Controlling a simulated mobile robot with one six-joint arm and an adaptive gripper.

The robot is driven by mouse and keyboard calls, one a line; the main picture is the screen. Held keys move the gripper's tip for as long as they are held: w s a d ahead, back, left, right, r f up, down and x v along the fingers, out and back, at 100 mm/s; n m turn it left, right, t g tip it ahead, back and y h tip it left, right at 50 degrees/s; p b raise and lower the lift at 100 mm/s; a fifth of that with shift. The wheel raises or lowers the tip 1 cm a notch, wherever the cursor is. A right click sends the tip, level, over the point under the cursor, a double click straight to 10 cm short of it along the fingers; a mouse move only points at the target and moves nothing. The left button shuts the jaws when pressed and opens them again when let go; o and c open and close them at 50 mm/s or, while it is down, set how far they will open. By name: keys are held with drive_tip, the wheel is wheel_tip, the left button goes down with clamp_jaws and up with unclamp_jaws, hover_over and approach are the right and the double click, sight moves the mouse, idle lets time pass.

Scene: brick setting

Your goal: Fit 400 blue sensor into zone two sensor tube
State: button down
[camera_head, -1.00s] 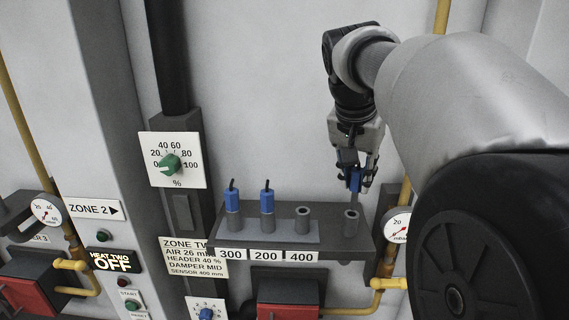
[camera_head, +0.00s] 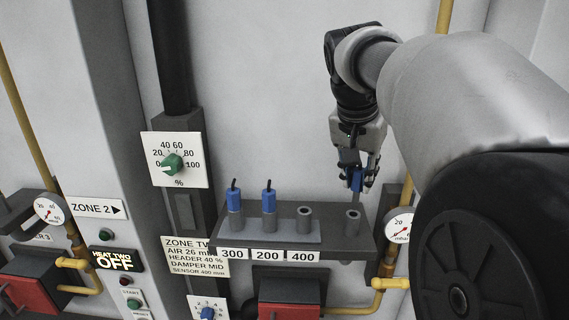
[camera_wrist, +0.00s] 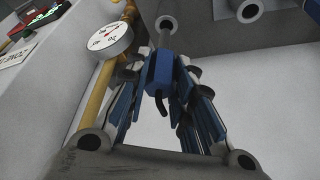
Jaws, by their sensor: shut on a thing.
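The blue sensor (camera_head: 356,181) is held upright between the fingers of my gripper (camera_head: 357,184). In the wrist view the sensor (camera_wrist: 160,72) has a blue head with a black cable stub and a thin grey rod, between the blue-padded fingers (camera_wrist: 160,90). The rod points at the lone tube (camera_head: 352,224) at the right end of the grey shelf (camera_head: 338,242); this tube also shows in the wrist view (camera_wrist: 167,23). The rod's tip meets the tube's mouth or is just at it; I cannot tell how far in it is.
Two blue sensors, at 300 (camera_head: 234,199) and 200 (camera_head: 268,198), stand in the rack. The 400 holder (camera_head: 304,221) is empty. A pressure gauge (camera_head: 399,225) and a yellow pipe (camera_head: 406,190) stand close to the right of the tube.

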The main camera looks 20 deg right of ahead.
sight(355, 191)
drive_tip(key=shift+f, duration=0.15)
drive_tip(key=shift+f+b, duration=2.45)
drive_tip(key=shift+f, duration=0.45)
drive_tip(key=c, duration=1.3)
unclamp_jaws()
drive_tip(key=shift+o, duration=0.3)
drive_tip(key=o, duration=0.3)
drive_tip(key=shift+r, duration=0.1)
wheel_tip(355, 191, up, 6)
drive_tip(key=p, duration=0.5)
